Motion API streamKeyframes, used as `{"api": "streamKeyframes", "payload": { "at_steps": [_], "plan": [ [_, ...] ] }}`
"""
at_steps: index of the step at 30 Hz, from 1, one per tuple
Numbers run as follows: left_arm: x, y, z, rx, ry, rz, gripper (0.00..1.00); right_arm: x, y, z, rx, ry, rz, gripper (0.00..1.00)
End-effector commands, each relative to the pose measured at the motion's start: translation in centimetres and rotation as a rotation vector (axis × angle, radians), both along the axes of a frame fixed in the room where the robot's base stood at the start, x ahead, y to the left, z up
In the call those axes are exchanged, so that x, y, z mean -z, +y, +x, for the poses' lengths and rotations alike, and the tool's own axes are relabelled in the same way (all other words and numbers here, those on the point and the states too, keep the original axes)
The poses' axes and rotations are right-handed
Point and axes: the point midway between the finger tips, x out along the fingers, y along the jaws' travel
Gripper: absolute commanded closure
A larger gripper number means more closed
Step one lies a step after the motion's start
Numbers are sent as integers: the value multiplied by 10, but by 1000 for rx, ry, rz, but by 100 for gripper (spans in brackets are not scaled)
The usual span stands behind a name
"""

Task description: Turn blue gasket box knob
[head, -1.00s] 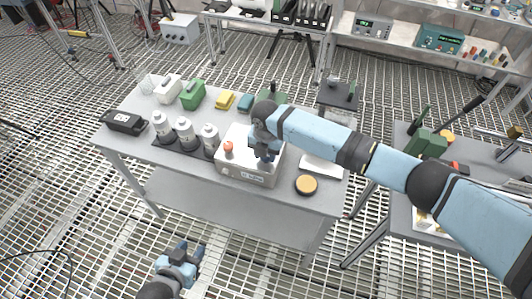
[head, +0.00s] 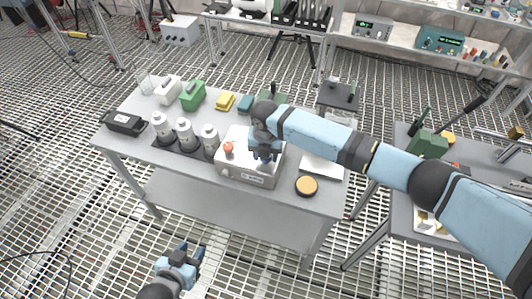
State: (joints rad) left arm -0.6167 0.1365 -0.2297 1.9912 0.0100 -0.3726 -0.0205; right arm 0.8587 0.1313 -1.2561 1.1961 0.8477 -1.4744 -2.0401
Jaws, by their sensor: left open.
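A pale grey metal box (head: 246,177) with a label on its front stands near the front edge of the grey table. A red knob (head: 228,147) sits on its top at the left. My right gripper (head: 264,159) points down onto the right part of the box top. A blue knob there is hidden or cannot be told apart from the blue-and-dark gripper. I cannot tell whether its fingers are shut on anything. My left gripper (head: 187,256) is open and empty, low in front of the table, well away from the box.
Three white bottles (head: 185,134) stand on a black tray left of the box. An orange-topped round tin (head: 306,185) lies to its right. A black case (head: 124,122), a green container (head: 193,95) and yellow block (head: 225,101) are also on the table. A second table (head: 402,218) stands at right.

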Motion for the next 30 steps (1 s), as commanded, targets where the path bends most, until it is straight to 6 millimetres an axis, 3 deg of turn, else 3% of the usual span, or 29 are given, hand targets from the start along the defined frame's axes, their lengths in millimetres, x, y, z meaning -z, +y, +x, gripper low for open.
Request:
{"api": "streamKeyframes", "payload": {
  "at_steps": [2,14,30],
  "plan": [
    [0,0,0,0,0,0,57,0,0,0,0,0,0,37],
    [1,0,0,-1,0,1,57,-8,0,0,0,-1,0,37],
    [15,-3,-1,6,5,-4,57,-117,0,0,-1,-2,1,37]
  ]
}}
